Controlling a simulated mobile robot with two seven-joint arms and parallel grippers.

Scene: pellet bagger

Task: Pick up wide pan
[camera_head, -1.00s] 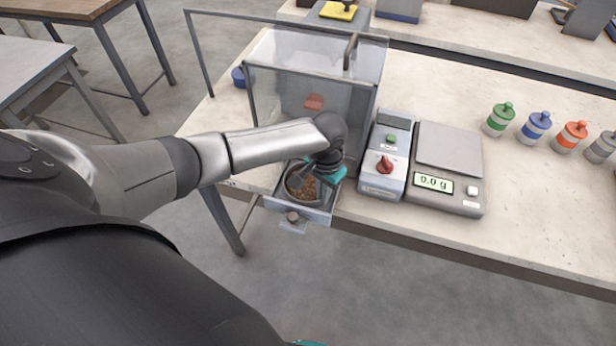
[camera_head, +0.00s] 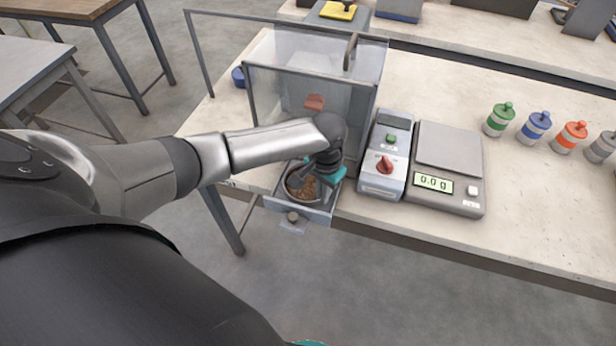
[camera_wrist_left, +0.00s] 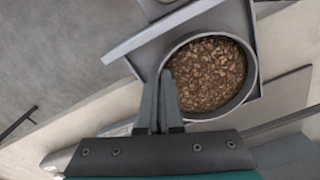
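The wide pan (camera_head: 299,190) is a round grey pan holding brown pellets. It sits in the pulled-out drawer (camera_head: 318,217) at the front of the clear-walled machine. My left gripper (camera_head: 305,183) reaches down over the pan from above. In the left wrist view, the pan (camera_wrist_left: 251,80) shows with its pellets, and my left gripper's fingers (camera_wrist_left: 160,80) are close together at its near-left rim. They appear shut on the pan's thin wall, though the fingers hide the contact. My right gripper does not show, apart from a possible teal sliver at the bottom edge.
Right of the machine (camera_head: 270,85) stand a control box (camera_head: 383,183) with a red knob and green button, and a scale (camera_head: 449,150) reading 0.0 g. Several capped bottles (camera_head: 535,127) stand farther right. The floor in front of the bench is clear.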

